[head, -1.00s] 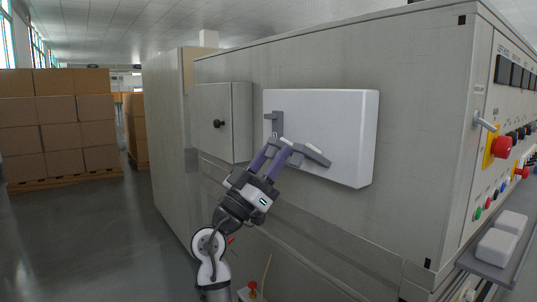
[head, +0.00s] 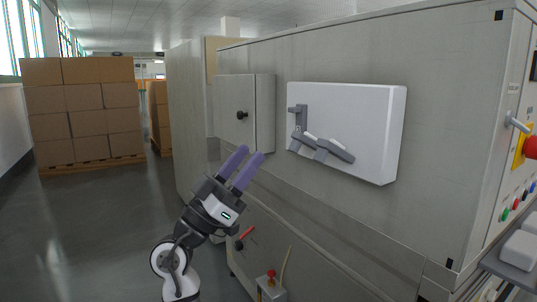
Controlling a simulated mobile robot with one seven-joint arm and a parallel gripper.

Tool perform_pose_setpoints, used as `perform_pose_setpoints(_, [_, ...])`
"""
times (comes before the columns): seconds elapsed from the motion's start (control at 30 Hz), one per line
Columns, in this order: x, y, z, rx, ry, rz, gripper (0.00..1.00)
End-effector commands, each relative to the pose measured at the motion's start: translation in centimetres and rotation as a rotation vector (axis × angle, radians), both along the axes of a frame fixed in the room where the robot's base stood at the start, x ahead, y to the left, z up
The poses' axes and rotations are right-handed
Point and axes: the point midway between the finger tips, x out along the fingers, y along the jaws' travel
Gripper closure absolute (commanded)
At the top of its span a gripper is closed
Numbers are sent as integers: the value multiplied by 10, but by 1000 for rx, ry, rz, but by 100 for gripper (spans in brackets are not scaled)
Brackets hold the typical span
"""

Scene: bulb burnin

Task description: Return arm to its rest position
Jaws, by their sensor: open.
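My gripper (head: 250,153) is open and empty, with two purple fingers pointing up and to the right. It is in front of the cabinet side, left of and below the white box (head: 365,120), and apart from it. The white box carries a grey lever (head: 328,148) on its front, which slopes down to the right from a grey bracket at the box's left side. My arm rises from the bottom of the view, bent at a white and grey joint.
A small grey door box (head: 243,108) with a black knob is behind my gripper. A large grey cabinet (head: 440,110) fills the right side, with a control panel and red button (head: 531,148). Stacked cartons (head: 85,110) stand at the left. The floor (head: 90,220) there is clear.

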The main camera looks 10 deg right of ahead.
Motion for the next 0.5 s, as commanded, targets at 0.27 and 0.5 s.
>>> perform_pose_setpoints(0.27, [-5, 14, 0, 1, 1, -1, 58])
perform_pose_setpoints(0.5, [-5, 15, 0, 1, 1, 4, 58])
